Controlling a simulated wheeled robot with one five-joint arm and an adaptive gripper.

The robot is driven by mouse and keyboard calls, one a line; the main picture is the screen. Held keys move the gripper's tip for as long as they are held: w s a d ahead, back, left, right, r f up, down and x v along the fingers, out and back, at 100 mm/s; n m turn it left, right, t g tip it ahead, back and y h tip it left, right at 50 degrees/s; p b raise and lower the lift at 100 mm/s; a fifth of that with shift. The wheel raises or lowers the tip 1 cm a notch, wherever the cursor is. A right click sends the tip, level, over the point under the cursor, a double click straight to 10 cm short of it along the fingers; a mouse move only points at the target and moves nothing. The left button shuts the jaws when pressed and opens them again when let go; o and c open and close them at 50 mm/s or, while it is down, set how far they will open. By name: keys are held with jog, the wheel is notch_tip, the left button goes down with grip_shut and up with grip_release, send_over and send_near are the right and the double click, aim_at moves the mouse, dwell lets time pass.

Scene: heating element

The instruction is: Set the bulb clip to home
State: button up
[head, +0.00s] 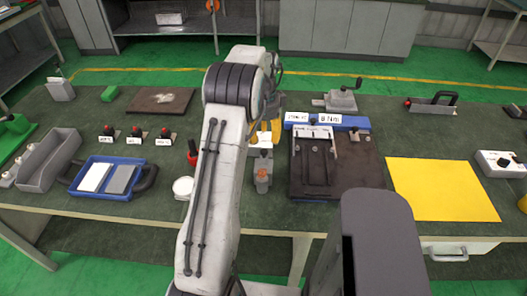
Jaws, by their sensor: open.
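A dark fixture board (362,172) lies right of my arm. It has narrow upright slots and small sliding parts (316,132) near its top edge. A blue bar with white labels (330,118) runs along its back. I cannot tell for certain which small part is the bulb clip. My gripper (265,131) is largely hidden behind my raised arm. Yellow parts at the arm's far end show on either side of a pale piece, left of the board. It appears open, and I see nothing held in it.
A yellow sheet (440,188) lies right of the board. A blue tray (108,178), red-knobbed parts (136,132) and a grey bin (48,160) are at left. A vise-like tool (341,99) stands behind.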

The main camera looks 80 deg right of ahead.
aim_at(264, 151)
jog(key=shift+f+m, duration=0.2)
jog(key=shift+m, duration=0.3)
jog(key=shift+f, duration=0.35)
jog(key=shift+f+p, duration=0.65)
jog(key=shift+f, duration=2.5)
grip_shut()
